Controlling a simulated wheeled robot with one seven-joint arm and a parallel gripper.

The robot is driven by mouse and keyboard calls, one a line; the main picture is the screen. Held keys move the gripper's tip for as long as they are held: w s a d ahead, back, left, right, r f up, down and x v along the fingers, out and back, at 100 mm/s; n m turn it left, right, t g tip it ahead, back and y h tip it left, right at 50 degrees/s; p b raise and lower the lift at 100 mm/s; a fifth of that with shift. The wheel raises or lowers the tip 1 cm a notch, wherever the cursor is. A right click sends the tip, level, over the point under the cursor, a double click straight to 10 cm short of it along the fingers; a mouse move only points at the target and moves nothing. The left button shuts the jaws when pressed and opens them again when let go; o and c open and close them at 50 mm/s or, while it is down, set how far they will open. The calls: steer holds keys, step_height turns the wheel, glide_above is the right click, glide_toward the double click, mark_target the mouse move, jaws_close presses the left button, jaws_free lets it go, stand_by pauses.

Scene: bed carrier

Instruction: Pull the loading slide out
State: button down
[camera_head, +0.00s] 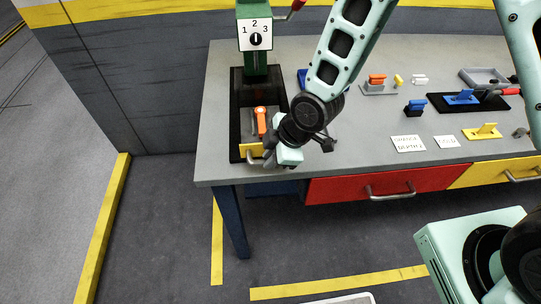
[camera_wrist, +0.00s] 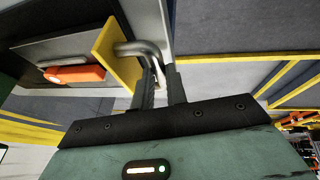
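The loading slide shows in the head view as a yellow front plate (camera_head: 250,150) at the near end of a dark fixture, with an orange part (camera_head: 260,120) on it. In the wrist view the yellow plate (camera_wrist: 112,52) carries a bent metal handle (camera_wrist: 140,48). My gripper (camera_head: 266,160) is at this plate. In the wrist view its two dark fingers (camera_wrist: 160,80) stand close together, one on each side of the handle bar, and appear shut on it. The fingertips are partly hidden in the head view.
The fixture stands at the left end of a grey workbench (camera_head: 390,55), below a green post with a 1-2-3 dial (camera_head: 255,38). A red drawer (camera_head: 340,188) is to the right under the bench top.

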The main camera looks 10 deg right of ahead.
steer(key=c, duration=1.4)
jaws_free()
steer(key=shift+r, duration=0.1)
steer(key=p+v, duration=0.3)
steer(key=v, duration=1.4)
steer(key=shift+p, duration=0.35)
steer(key=shift+s+d, duration=0.1)
steer(key=shift+d, duration=0.05)
steer(key=s+d+r+m+g+h+b, duration=0.1)
steer(key=s+r+m+h, duration=0.1)
steer(key=s+m, duration=0.3)
steer(key=s+d+r+m+g+h+b, duration=0.1)
steer(key=s+r+m, duration=0.2)
steer(key=s, duration=0.6)
steer(key=shift+s+m+h+b, duration=0.3)
steer(key=shift+m+h+b, duration=0.1)
steer(key=shift+m, duration=0.7)
